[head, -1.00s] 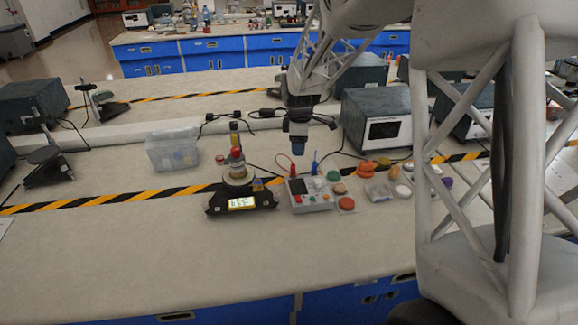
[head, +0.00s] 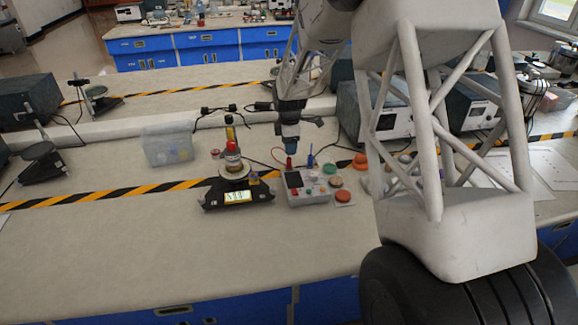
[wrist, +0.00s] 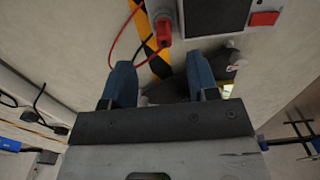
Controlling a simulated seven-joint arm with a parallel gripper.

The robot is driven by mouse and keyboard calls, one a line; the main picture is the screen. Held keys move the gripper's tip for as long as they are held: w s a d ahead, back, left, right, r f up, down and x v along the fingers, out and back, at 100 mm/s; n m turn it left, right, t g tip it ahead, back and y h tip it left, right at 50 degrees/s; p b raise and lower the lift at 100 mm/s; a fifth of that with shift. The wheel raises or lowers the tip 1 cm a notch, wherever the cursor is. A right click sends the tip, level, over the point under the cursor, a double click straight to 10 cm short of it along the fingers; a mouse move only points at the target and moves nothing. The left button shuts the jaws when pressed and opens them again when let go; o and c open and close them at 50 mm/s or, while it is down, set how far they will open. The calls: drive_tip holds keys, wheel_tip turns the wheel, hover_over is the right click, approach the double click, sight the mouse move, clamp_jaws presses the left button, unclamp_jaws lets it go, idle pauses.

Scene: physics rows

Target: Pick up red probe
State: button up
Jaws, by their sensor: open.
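The red probe (wrist: 164,33) shows in the wrist view at the top, just beyond and between my fingertips, beside the grey meter box. In the head view the red probe (head: 289,163) stands upright at the left back of the box, with a red wire curving from it. My gripper (wrist: 158,75) is open, with its two blue fingers apart and nothing between them. In the head view my gripper (head: 291,146) points down right above the red probe. The grey meter box (head: 308,190) has a dark screen and coloured knobs. A blue probe (head: 311,158) stands to its right.
A black scale (head: 213,198) with a lit display and stacked items stands left of the box. A clear plastic bin (head: 165,147) is farther left. Orange and other round pieces lie to the right. The bench front is clear.

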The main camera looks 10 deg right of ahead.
sight(289, 158)
drive_tip(key=shift+f, duration=1.1)
drive_tip(key=shift+s+f, duration=0.15)
drive_tip(key=shift+f, duration=1.2)
drive_tip(key=shift+s+f, duration=0.1)
drive_tip(key=shift+f, duration=1.2)
clamp_jaws()
drive_tip(key=shift+r, duration=0.15)
